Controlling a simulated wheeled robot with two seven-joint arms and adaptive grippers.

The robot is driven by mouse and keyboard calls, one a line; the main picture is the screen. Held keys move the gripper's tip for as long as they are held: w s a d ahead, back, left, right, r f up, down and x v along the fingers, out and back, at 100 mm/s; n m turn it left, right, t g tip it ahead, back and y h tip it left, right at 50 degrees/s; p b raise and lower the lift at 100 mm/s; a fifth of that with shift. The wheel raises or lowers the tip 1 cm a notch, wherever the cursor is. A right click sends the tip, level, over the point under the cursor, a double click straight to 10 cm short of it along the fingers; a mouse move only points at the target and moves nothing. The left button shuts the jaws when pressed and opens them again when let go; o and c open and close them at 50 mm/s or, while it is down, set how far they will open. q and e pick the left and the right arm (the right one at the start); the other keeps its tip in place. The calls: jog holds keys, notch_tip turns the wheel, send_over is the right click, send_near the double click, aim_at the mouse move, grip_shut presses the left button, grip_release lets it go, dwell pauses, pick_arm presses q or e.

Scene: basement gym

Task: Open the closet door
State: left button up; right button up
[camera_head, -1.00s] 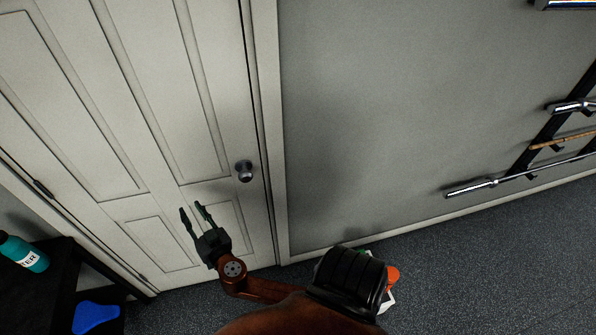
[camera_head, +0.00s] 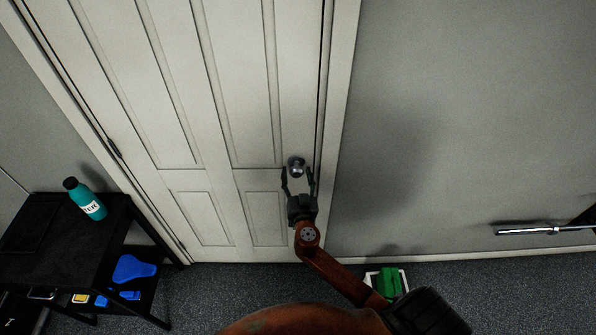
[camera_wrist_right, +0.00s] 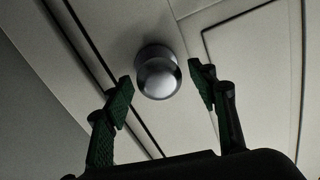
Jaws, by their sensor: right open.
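The closet door (camera_head: 229,120) is white and panelled, and it sits shut in its frame. Its round metal knob (camera_head: 296,166) is near the door's right edge. Hinges show on the left edge. My right gripper (camera_head: 299,178) is open just below the knob, with its fingertips reaching to about the knob's sides in the head view. In the right wrist view the knob (camera_wrist_right: 158,75) appears beyond and between the two spread green fingers (camera_wrist_right: 163,82). I see no clear contact. My left gripper is not in view.
A black table (camera_head: 117,222) with a teal bottle (camera_head: 86,199) stands left of the door. A green item in a white container (camera_head: 385,283) is on the floor at right. A metal bar (camera_head: 528,230) is by the right wall.

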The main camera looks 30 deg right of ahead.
jog(key=shift+w+d, duration=0.3)
jog(key=shift+w, duration=0.2)
grip_shut()
dwell(0.4)
